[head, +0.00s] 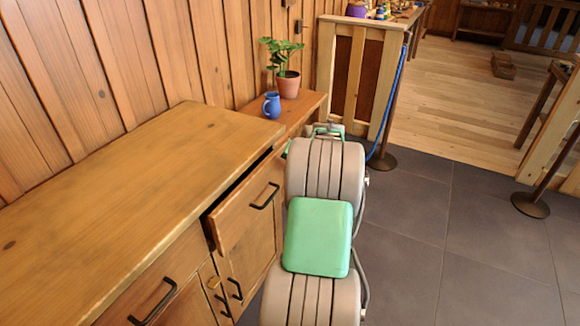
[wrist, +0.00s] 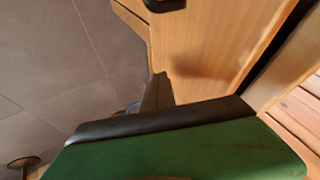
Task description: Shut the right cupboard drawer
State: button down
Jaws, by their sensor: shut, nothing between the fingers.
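The right cupboard drawer (head: 244,218) stands partly open in the head view, with a dark gap behind its wooden front and a black bar handle (head: 265,196) on it. In the wrist view the drawer front (wrist: 222,45) fills the upper middle, with part of a dark handle at the top edge and a dark gap to its right. My gripper (wrist: 157,90) is shut and empty. Its dark fingers show in front of the drawer front's lower left edge; I cannot tell if they touch it. In the head view my arm hides the fingers.
The cupboard's wooden top (head: 140,190) is bare. A left drawer handle (head: 152,302) is at the bottom. A blue jug (head: 271,105) and potted plant (head: 288,82) stand on a lower shelf beyond. A barrier (head: 355,80) stands behind. Tiled floor (head: 440,240) at right is clear.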

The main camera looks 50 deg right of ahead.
jog(key=s+a+r+p, duration=0.1)
jog(key=s+r+p, duration=0.1)
jog(key=s+r, duration=0.65)
jog(key=s+d+f+m+p, duration=0.1)
jog(key=s+d+f+m, duration=0.15)
jog(key=s, duration=0.55)
jog(key=s+d+f+m+p, duration=0.1)
jog(key=s+d+f, duration=0.3)
jog(key=s, duration=0.3)
jog(key=w+a+r+n+t+y, duration=0.1)
jog(key=w+a+r+t+y, duration=0.15)
jog(key=a, duration=0.45)
jog(key=w+a+r+n+t+y, duration=0.1)
jog(key=w+a+r+n+y, duration=0.1)
jog(key=w+a+y, duration=0.3)
jog(key=w+a+f+h+b, duration=0.2)
jog(key=w+f, duration=0.4)
jog(key=w, duration=0.4)
jog(key=shift+a+f+m+b, duration=0.45)
jog(key=shift+a+b, duration=0.15)
jog(key=shift+a, duration=0.45)
